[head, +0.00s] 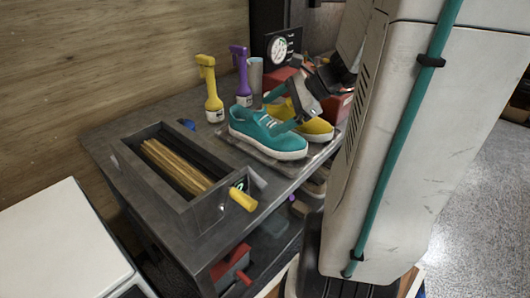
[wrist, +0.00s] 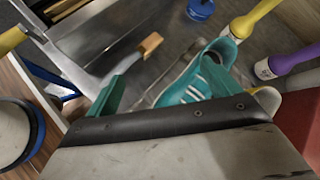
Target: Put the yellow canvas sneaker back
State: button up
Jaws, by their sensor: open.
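The yellow canvas sneaker (head: 316,128) sits in the head view on the right part of the bench, just behind a teal sneaker (head: 268,135). My gripper (head: 283,110) is open, with its teal fingers above and beside the two shoes; part of the yellow sneaker is hidden behind the gripper and the teal shoe. In the wrist view the open gripper (wrist: 172,72) has the teal sneaker (wrist: 193,82) showing between and beyond its fingers. I cannot tell from these views whether a finger touches either shoe.
A metal tray (head: 252,152) lies under the shoes. Yellow (head: 211,92) and purple (head: 241,75) spray bottles stand behind. A grey box (head: 150,178) holding wooden sticks is at left, with a yellow-handled tool (head: 242,200) at its corner. A red box (head: 343,106) stands behind right.

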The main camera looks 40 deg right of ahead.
jog(key=s+a+r+n+g, duration=0.1)
jog(key=s+a+n+g, duration=0.15)
jog(key=a+n, duration=0.35)
jog(key=s+a+n+g, duration=0.2)
jog(key=a+n+g, duration=0.15)
jog(key=a, duration=0.35)
jog(key=s+a+r+n+h, duration=0.2)
jog(key=s+a+n+h, duration=0.3)
jog(key=n, duration=0.8)
jog(key=shift+s+a+n+g+h, duration=0.3)
jog(key=shift+s+h, duration=0.5)
jog(key=shift+s, duration=1)
